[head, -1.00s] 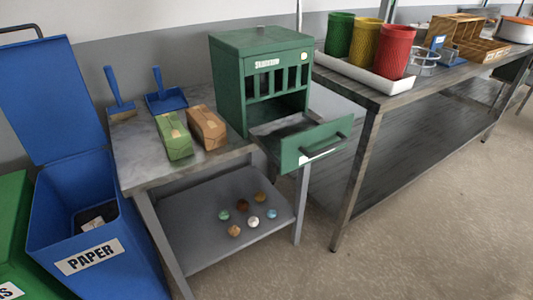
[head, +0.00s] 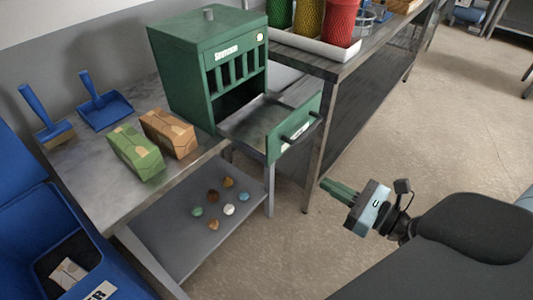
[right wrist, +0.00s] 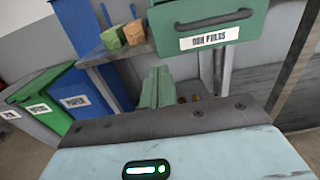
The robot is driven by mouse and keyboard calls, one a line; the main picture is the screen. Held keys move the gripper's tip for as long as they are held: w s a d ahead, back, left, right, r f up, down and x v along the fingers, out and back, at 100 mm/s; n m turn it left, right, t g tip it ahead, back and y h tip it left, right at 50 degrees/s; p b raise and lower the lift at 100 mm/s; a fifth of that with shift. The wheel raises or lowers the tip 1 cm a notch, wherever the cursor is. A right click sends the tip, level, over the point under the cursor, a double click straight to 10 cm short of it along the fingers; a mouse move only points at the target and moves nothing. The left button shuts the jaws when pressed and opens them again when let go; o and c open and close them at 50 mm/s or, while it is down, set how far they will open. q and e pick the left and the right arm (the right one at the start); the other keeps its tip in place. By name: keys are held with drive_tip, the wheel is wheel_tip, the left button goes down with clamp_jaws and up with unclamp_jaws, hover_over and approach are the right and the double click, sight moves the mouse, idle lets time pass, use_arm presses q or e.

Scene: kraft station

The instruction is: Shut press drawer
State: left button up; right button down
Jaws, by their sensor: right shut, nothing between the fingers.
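The green press (head: 205,75) stands on the grey table. Its drawer (head: 293,127) is pulled well out toward the front right, with a dark bar handle on its front. The drawer front and handle also show at the top of the right wrist view (right wrist: 208,24), with a label below the handle. My right gripper (head: 325,185) is shut and empty, in the air to the right of and below the drawer front, apart from it. Its fingers show in the right wrist view (right wrist: 157,75), below and left of the drawer. My left gripper is not in view.
A green packet (head: 135,153) and a brown packet (head: 168,133) lie on the table beside the press. A blue dustpan (head: 104,108) and brush lie behind. Several small balls lie on the lower shelf (head: 190,245).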

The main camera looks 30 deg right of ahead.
sight(272, 153)
drive_tip(key=p+x, duration=0.4)
drive_tip(key=x, duration=0.8)
drive_tip(key=shift+w+a+r, duration=0.1)
drive_tip(key=shift+w+a, duration=0.05)
drive_tip(key=shift+w, duration=0.2)
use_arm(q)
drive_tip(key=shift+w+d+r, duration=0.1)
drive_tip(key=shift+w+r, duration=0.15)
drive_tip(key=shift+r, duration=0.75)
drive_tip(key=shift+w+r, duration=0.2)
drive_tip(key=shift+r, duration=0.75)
use_arm(e)
drive_tip(key=shift+w+a, duration=0.25)
drive_tip(key=shift+w, duration=0.2)
